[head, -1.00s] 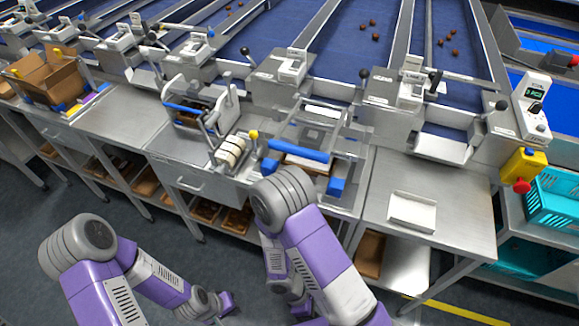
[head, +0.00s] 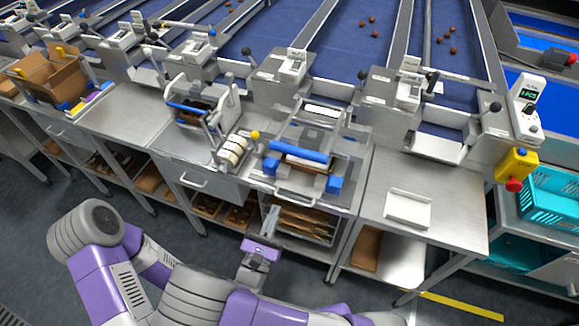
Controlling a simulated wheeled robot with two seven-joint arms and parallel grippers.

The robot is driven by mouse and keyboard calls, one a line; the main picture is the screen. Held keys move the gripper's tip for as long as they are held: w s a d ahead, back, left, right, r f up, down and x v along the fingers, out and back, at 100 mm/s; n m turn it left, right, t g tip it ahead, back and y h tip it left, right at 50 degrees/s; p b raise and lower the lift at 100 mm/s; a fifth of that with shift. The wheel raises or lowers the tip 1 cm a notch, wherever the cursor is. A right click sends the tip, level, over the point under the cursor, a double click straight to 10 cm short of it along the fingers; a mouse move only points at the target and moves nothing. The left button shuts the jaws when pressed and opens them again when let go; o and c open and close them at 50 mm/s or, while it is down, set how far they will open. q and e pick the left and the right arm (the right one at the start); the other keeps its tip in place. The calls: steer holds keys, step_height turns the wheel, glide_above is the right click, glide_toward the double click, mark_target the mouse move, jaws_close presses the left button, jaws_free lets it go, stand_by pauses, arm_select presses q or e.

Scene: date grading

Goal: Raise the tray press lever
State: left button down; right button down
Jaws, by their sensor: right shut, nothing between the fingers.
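The tray press (head: 330,139) stands on the bench at centre, a metal frame with a thick blue lever bar (head: 298,151) across its front. The bar sits low, over a brown item between blue blocks (head: 334,183). My right gripper (head: 271,216) is shut and empty, low in front of the bench by the open shelf, below and apart from the bar. My left arm shows at lower left, but its gripper is not in view.
A similar machine with a thin blue bar (head: 188,107) and a roller unit (head: 232,152) stand left of the press. A white tray (head: 408,209) lies on the right bench. A drawer handle (head: 194,182) juts out below the bench edge.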

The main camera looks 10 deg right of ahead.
steer(key=r+x, duration=0.2)
steer(key=x, duration=1.1)
steer(key=shift+s+a+r, duration=0.25)
steer(key=shift+s, duration=0.2)
